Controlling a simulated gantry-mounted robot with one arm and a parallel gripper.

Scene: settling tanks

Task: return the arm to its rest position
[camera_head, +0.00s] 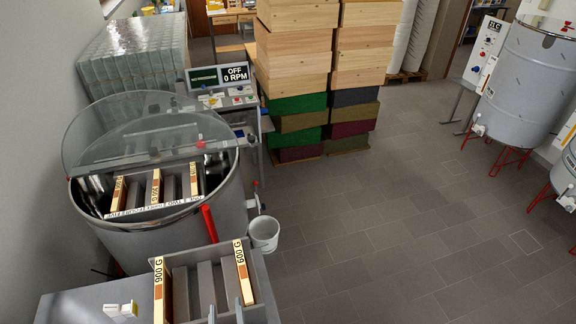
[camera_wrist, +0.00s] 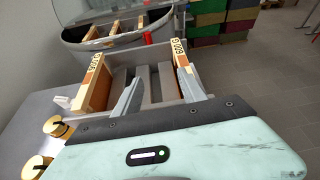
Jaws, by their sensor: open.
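My gripper (camera_wrist: 157,88) is open and empty in the wrist view. Its two grey fingers are spread apart, above or in front of the grey frame box. Its fingertips (camera_head: 225,312) also show at the bottom edge of the head view, by the near end of the box. A wooden frame marked 900 G (camera_head: 159,290) stands at the box's left side, and one marked 600 G (camera_head: 244,272) at its right side. Between them are grey slots with no wooden frame. The fingers' exact height over the box cannot be told.
A round metal tank (camera_head: 165,245) with a raised clear lid (camera_head: 140,125) holds several frames. Its control panel (camera_head: 222,85) reads OFF, 0 RPM. A white bucket (camera_head: 264,235) hangs or stands beside it. Stacked hive boxes (camera_head: 295,60) stand behind. The tiled floor (camera_head: 420,220) at right is clear.

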